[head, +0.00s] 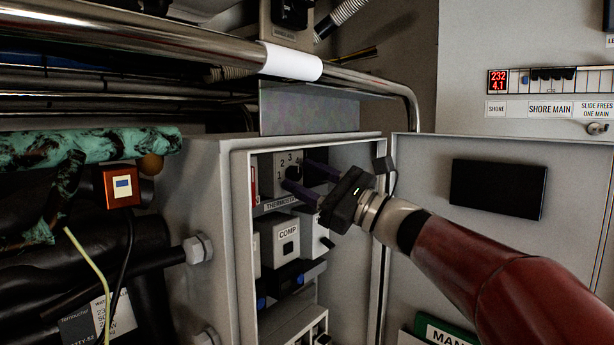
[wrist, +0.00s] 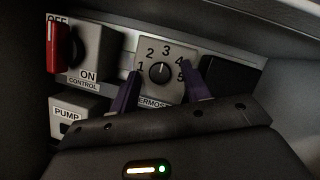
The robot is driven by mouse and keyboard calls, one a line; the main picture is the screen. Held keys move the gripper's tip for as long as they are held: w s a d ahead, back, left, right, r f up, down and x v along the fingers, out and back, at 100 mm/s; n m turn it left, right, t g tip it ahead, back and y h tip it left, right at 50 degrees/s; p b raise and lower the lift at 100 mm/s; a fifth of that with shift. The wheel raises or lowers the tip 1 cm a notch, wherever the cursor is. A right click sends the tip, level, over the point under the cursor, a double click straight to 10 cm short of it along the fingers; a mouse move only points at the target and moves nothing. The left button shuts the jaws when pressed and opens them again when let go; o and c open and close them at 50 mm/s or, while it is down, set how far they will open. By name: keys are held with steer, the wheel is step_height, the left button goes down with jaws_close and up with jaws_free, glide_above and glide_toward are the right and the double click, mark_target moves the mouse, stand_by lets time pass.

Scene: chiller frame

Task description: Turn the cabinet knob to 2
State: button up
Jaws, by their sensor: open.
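The thermostat box (head: 268,172), labelled THERMOSTAT, sits in the upper part of the open cabinet. Its round dark knob (wrist: 159,72) shows in the wrist view, ringed by the numbers 1 to 5. A small pale mark on the knob appears to point up, near 3. My gripper (head: 298,178) is open in front of the thermostat, with its purple fingers apart. In the wrist view my gripper (wrist: 161,84) has one finger on each side of the knob, below it in the picture. I cannot tell whether either finger touches. In the head view the fingers partly hide the dial.
A red switch (wrist: 55,45) on a control box (wrist: 88,55) is left of the thermostat. A PUMP box (wrist: 70,112) and a COMP box (head: 285,237) sit below. The cabinet door (head: 420,200) stands open at right. A metal rail (head: 180,48) runs above.

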steer(key=shift+a, duration=0.1)
steer(key=c, duration=1)
steer(key=shift+w+n, duration=0.1)
steer(key=shift+n, duration=0.3)
steer(key=n+g+b, duration=0.2)
steer(key=n, duration=0.2)
steer(key=n+g, duration=0.1)
steer(key=n, duration=0.2)
steer(key=n+g+h+b, duration=0.1)
steer(key=n, duration=0.2)
steer(key=shift+w+r, duration=0.1)
steer(key=shift+r, duration=0.05)
steer(key=shift+g, duration=0.3)
steer(key=o, duration=1)
